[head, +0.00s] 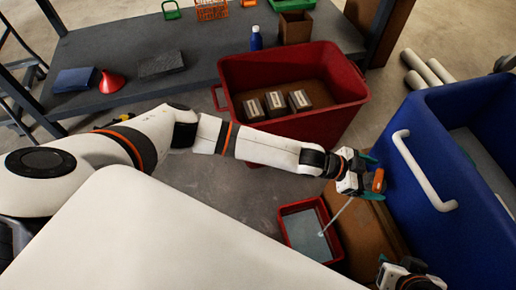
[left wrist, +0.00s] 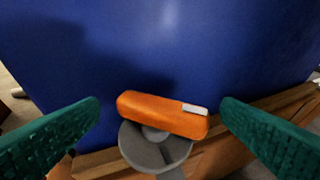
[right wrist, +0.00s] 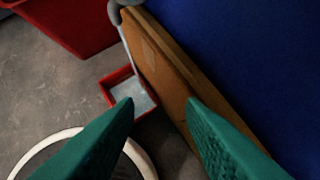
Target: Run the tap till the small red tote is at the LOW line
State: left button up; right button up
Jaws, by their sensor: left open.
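The small red tote (head: 283,226) is on the floor beside the blue tank (head: 425,165), with pale liquid (head: 307,240) inside. A thin pale stream (head: 335,216) runs down into it from the tap. The tote also shows in the right wrist view (right wrist: 108,95). I cannot make out a LOW line. The tap's orange handle (left wrist: 160,113) lies crosswise in front of the tank, also seen in the head view (head: 378,180). My left gripper (left wrist: 162,106) is open, with its fingers on either side of the handle, apart from it. My right gripper (right wrist: 160,104) is open and empty, above the wooden stand.
A wooden stand (head: 365,232) is against the tank beside the small tote. A large red tote (head: 330,118) with several dark blocks stands behind it. The grey bench (head: 125,45) holds a red funnel (head: 111,82) and a blue bottle (head: 256,39). Pale pipes (head: 425,70) lie behind.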

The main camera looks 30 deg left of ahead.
pick_arm(q)
jog(key=shift+s+d+n+t+y, duration=0.15)
jog(key=shift+s+n+t+y, duration=0.15)
jog(key=shift+n+t, duration=0.5)
jog(key=shift+s+d+f+n+t+y+b, duration=0.1)
jog(key=shift+f+n+t+y+b, duration=0.05)
jog(key=shift+n+t+y+b, duration=0.3)
jog(key=shift+d+f+n+t+y+b, duration=0.1)
jog(key=shift+n+t+y, duration=0.15)
jog(key=shift+n+t, duration=0.3)
jog(key=shift+s+a+r+n+y, duration=0.1)
jog(key=shift+r+n+y, duration=0.05)
jog(key=shift+n+y, duration=0.2)
jog(key=p+v, duration=0.3)
jog(key=v, duration=0.8)
jog(key=w+a+f+n+y+p, duration=0.2)
jog(key=a+f+y+p, duration=0.25)
jog(key=a+p, duration=0.6)
jog(key=s+a+f+n+g+y+p, duration=0.2)
jog(key=s+a+f+y+p, duration=0.1)
jog(key=s+a+f+p, duration=0.4)
jog(key=shift+s+a+f+g+p, duration=0.3)
jog(key=shift+s+a+f+p, duration=0.15)
jog(key=shift+a+p, duration=0.5)
